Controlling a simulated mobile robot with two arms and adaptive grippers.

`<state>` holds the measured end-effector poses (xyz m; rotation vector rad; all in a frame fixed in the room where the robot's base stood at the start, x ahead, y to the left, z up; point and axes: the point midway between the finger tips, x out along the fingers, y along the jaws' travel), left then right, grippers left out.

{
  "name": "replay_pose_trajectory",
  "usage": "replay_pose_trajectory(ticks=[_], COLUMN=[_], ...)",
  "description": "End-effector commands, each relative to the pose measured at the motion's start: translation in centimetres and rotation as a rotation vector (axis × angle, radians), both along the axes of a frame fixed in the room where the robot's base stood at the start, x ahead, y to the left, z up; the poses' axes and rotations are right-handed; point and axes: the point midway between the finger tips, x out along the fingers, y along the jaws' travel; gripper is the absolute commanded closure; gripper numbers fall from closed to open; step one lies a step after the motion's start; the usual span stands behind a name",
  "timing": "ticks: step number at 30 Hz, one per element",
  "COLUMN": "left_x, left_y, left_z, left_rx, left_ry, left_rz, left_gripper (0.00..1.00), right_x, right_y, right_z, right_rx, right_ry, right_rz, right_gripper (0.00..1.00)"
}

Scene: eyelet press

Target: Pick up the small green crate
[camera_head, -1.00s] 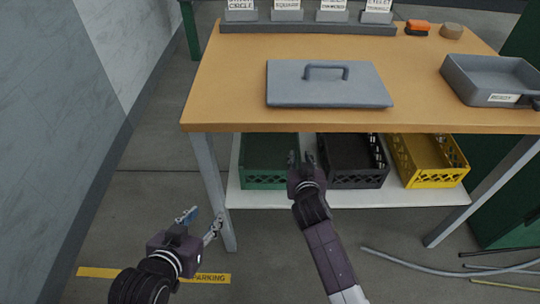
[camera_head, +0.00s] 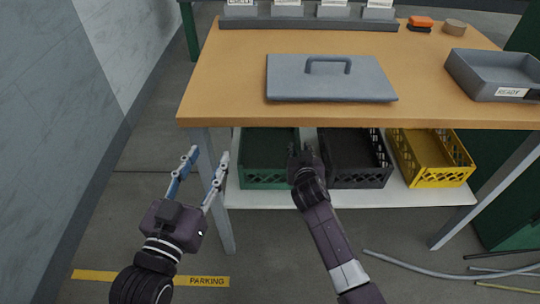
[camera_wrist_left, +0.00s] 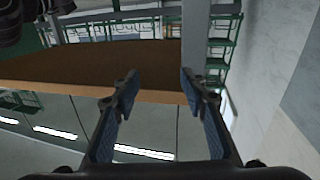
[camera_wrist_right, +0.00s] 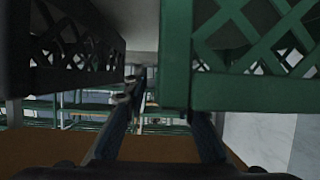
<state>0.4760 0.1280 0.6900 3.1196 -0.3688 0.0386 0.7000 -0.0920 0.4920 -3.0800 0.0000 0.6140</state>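The small green crate (camera_head: 265,180) sits on the white lower shelf under the table, at the left of the row in the head view. Its lattice wall fills the upper right of the right wrist view (camera_wrist_right: 255,92). My right gripper (camera_head: 300,153) is at the crate's right side, by the gap to the black crate. Its fingers are apart in the right wrist view (camera_wrist_right: 160,108); one fingertip is hidden at the green wall, and contact is unclear. My left gripper (camera_head: 207,158) is open and empty, left of the crate near the table leg. It also shows open in the left wrist view (camera_wrist_left: 160,85).
A black crate (camera_head: 355,178) and a yellow crate (camera_head: 435,175) stand to the right on the shelf (camera_head: 270,200). The wooden tabletop (camera_head: 230,85) overhangs them, with a grey lid (camera_head: 330,85) and tray (camera_head: 490,90). A table leg (camera_head: 213,185) stands beside my left gripper.

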Motion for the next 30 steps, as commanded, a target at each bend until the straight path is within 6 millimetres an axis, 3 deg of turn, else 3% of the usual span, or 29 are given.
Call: replay_pose_trajectory(ticks=[6,9,18,24,30], left_x=[-0.3,-0.4,-0.5,-0.5,-0.5], left_y=[-0.4,-0.5,-0.5,-0.5,-0.5], left_z=[3.8,4.7,5.2,5.2,5.1], left_rx=[-0.046,-0.057,-0.061,-0.061,-0.06], left_ry=[-0.174,-0.215,-0.231,-0.23,-0.229], left_rz=[-0.011,-0.013,-0.014,-0.013,-0.013], left_gripper=[0.6,0.6,0.6,0.6,0.6], right_x=[1.6,2.0,2.1,2.0,2.0], right_y=[0.0,0.0,0.0,0.0,0.0], right_z=[-0.8,-0.9,-0.8,-0.8,-0.8], right_rx=[-0.002,-0.002,-0.001,-0.001,-0.001], right_ry=[-0.001,-0.001,0.0,0.0,0.0], right_rz=[0.001,0.001,0.0,0.0,0.0], right_gripper=[0.75,0.75,0.76,0.98,1.0])
